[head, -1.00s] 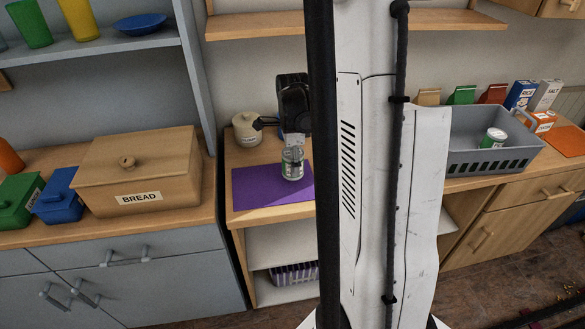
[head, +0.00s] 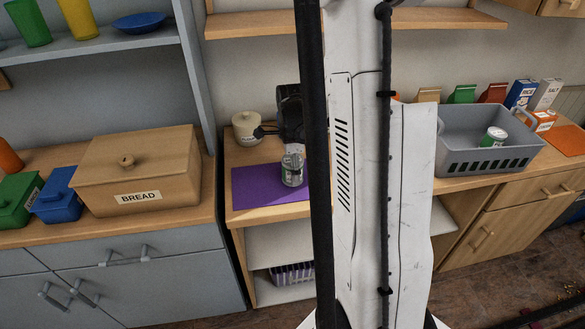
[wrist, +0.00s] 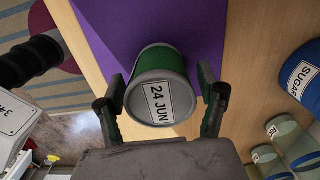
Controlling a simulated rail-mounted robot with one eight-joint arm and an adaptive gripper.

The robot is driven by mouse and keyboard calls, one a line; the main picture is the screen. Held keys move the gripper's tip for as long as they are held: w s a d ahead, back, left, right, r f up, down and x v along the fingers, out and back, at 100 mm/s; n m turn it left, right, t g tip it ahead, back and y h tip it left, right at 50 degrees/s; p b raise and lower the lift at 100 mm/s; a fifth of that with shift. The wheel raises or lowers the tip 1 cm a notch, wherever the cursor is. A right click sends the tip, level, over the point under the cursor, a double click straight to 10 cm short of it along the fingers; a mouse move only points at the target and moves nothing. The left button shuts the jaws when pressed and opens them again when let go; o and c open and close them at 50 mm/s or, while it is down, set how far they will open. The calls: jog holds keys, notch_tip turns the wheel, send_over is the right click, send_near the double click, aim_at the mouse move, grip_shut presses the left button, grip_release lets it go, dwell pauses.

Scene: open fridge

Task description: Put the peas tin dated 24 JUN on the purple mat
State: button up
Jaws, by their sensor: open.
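The peas tin (head: 292,172) stands upright on the purple mat (head: 250,186) in the head view. In the wrist view its grey lid, labelled 24 JUN, and green side show on the tin (wrist: 160,88), with the purple mat (wrist: 225,25) beyond it. My gripper (head: 292,154) is at the tin in the head view, partly hidden by my column. In the wrist view my gripper (wrist: 162,98) is open, with one finger on each side of the tin. The fingers are close to its sides; I cannot tell whether they touch.
A cream canister (head: 247,128) stands behind the mat. A blue sugar canister (wrist: 303,75) shows at the right of the wrist view. A grey basket (head: 487,152) on the right counter holds another tin (head: 494,137). A bread box (head: 135,172) stands on the left counter.

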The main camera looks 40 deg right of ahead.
notch_tip(320, 180, up, 12)
jog(key=shift+r+p, duration=0.1)
jog(key=shift+p, duration=0.4)
jog(key=shift+a+r, duration=0.25)
jog(key=s+a+r+n+t, duration=0.2)
jog(key=s+a+r+n, duration=0.1)
jog(key=a+n, duration=0.5)
jog(key=s+a+r+n+t, duration=0.2)
jog(key=s+a+r+n, duration=0.1)
jog(key=a+n, duration=0.5)
jog(key=s+a+r+n+t, duration=0.3)
jog(key=a+n, duration=0.5)
jog(key=a, duration=0.4)
jog(key=shift+s+a+n, duration=0.3)
jog(key=shift+s+n, duration=0.1)
jog(key=shift+s, duration=0.3)
